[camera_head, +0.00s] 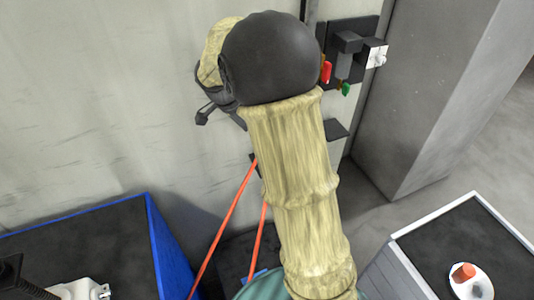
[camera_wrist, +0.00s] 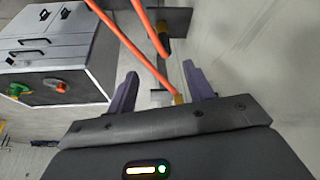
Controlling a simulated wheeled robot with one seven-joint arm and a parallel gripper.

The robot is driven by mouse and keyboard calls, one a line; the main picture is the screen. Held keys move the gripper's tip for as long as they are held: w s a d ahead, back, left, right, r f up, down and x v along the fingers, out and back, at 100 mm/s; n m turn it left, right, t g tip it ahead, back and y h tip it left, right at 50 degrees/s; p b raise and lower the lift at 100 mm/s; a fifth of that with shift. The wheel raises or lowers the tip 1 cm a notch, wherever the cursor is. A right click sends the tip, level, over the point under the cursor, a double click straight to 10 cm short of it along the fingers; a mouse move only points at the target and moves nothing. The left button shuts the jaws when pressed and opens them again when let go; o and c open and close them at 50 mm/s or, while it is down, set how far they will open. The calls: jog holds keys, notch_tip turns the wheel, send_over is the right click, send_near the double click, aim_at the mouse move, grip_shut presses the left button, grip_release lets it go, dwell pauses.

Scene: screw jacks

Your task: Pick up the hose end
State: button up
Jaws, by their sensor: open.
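Two orange hoses run down from the top of the wrist view. The nearer hose (camera_wrist: 132,45) ends in a small brass-coloured hose end (camera_wrist: 178,98), which shows between the fingers close to the gripper body. The other hose (camera_wrist: 150,28) stops higher up, by a dark fitting. My gripper (camera_wrist: 160,70) is open, with one purple-grey finger on each side of the hose end. I cannot tell whether a finger touches it. In the head view the orange hoses (camera_head: 226,225) rise from the floor area behind my arm, which hides their upper ends.
A wall panel (camera_head: 368,25) with red and green handles is right of my arm. A grey cabinet (camera_wrist: 75,55) is left in the wrist view.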

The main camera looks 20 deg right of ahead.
jog(key=shift+f, duration=0.1)
jog(key=p+x, duration=0.3)
jog(key=x, duration=0.9)
jog(key=shift+d+p, duration=0.2)
jog(key=shift+p, duration=0.2)
jog(key=shift+w+d+f+p, duration=0.1)
jog(key=shift+d+f+p, duration=0.15)
jog(key=shift+p, duration=0.25)
jog(key=shift+w+p+x, duration=0.2)
jog(key=shift+p+x, duration=0.35)
jog(key=shift+x, duration=0.55)
jog(key=shift+w+p+x, duration=0.15)
jog(key=shift+p+x, duration=0.4)
jog(key=shift+x, duration=0.55)
jog(key=c, duration=1.1)
